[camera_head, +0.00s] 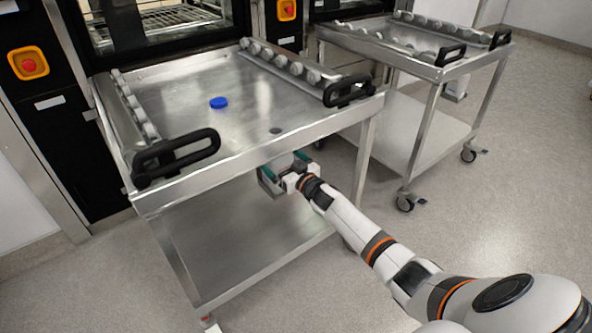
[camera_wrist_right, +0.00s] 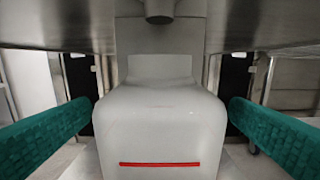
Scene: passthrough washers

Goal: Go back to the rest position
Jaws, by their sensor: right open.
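My right gripper (camera_head: 285,167) is under the front edge of the nearer steel trolley's top (camera_head: 190,122), above its lower shelf. Its teal fingers stand apart, and the right wrist view shows them wide at both sides (camera_wrist_right: 161,112). I see nothing gripped. A pale grey block with a red line fills the middle of the wrist view; I cannot tell whether it is part of my gripper. My left gripper is in neither view. A blue round piece (camera_head: 219,102) lies on the trolley's top, and a dark round drain (camera_head: 276,131) is near its front edge.
A short pipe (camera_wrist_right: 159,10) hangs under the trolley's top, above the gripper. Black handles (camera_head: 178,158) stick out at the trolley's front corners. A second trolley (camera_head: 425,75) stands at the right. Black machines are behind. The floor (camera_head: 500,230) at the right is clear.

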